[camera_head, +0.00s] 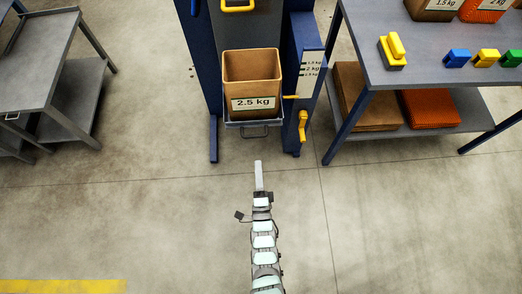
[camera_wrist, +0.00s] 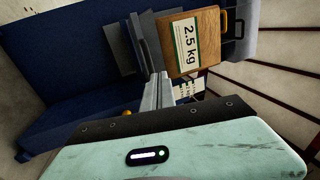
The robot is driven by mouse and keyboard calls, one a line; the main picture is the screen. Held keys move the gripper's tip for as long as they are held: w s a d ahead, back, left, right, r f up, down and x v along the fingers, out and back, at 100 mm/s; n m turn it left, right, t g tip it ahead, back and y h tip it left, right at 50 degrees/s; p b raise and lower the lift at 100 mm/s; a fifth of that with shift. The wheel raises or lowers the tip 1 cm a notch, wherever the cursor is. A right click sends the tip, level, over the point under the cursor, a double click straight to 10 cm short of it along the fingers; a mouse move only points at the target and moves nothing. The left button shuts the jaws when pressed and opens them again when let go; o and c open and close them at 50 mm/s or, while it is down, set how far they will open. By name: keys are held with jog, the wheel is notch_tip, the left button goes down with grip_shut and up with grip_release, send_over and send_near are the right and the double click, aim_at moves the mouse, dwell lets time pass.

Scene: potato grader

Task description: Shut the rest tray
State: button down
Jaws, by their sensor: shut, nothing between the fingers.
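A grey tray (camera_head: 247,124) with a dark loop handle on its front sticks out low from the blue machine; I take it to be the rest tray. An open brown box labelled 2.5 kg (camera_head: 252,82) stands upright on it. My gripper (camera_head: 259,164) is shut and empty, in front of the tray handle in the picture and apparently apart from it. In the wrist view my shut fingers (camera_wrist: 158,88) point toward the box (camera_wrist: 206,33), which appears turned sideways. How far the tray is out is hard to tell.
The blue machine (camera_head: 213,120) has a yellow crank (camera_head: 302,126) and a weight scale (camera_head: 311,72) on its right side. A grey table (camera_head: 385,66) with coloured blocks stands at right, another grey table (camera_head: 35,75) at left. The floor in front is clear.

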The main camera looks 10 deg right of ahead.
jog(key=b+x, duration=0.2)
jog(key=x, duration=1.1)
jog(key=shift+w+r, duration=0.2)
jog(key=shift+w, duration=0.05)
